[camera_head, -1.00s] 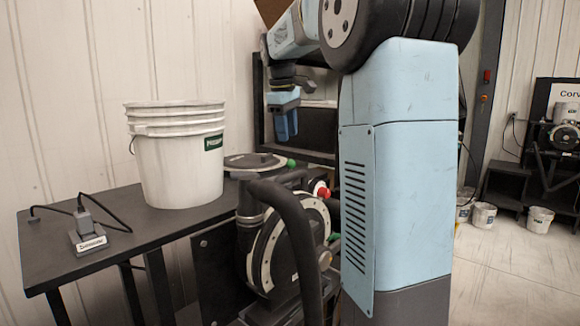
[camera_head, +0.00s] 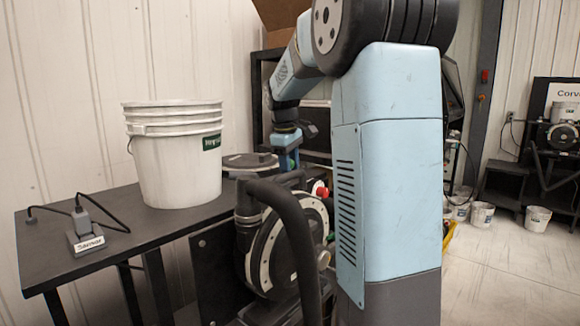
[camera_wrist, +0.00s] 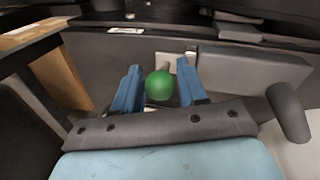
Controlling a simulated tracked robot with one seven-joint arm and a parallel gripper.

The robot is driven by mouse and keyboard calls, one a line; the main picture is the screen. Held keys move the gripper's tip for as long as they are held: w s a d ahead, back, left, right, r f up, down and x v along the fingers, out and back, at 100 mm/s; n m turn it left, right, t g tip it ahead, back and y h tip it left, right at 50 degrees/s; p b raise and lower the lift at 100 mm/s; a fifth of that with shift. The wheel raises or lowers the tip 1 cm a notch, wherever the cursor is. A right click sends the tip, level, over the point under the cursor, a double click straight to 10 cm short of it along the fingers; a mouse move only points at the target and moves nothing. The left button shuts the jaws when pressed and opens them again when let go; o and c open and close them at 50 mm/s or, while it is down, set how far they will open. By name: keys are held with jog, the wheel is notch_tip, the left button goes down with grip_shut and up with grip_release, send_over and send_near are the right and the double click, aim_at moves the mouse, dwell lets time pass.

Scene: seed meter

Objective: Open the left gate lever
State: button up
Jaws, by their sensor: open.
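The seed meter (camera_head: 250,257) is a dark round housing with a pale ring, at the table's right side. In the wrist view, a green ball knob (camera_wrist: 159,85) sits between my gripper's two blue fingers, with a small grey metal piece behind it. I take it to be the lever's end; the rest of the lever is mostly hidden. My gripper (camera_wrist: 159,66) is open, with a finger on each side of the knob; whether either touches it, I cannot tell. In the head view my gripper (camera_head: 288,158) points down just behind the meter's top, and its fingers cover the knob.
A white bucket (camera_head: 178,165) and a small labelled box with a cable (camera_head: 86,240) stand on the dark table (camera_head: 130,245). A thick black curved tube (camera_head: 292,225) rises before the meter. A red knob (camera_head: 322,191) sits at its right. A cardboard box (camera_wrist: 62,76) is left in the wrist view.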

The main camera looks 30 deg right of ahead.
grip_shut()
dwell(0.3)
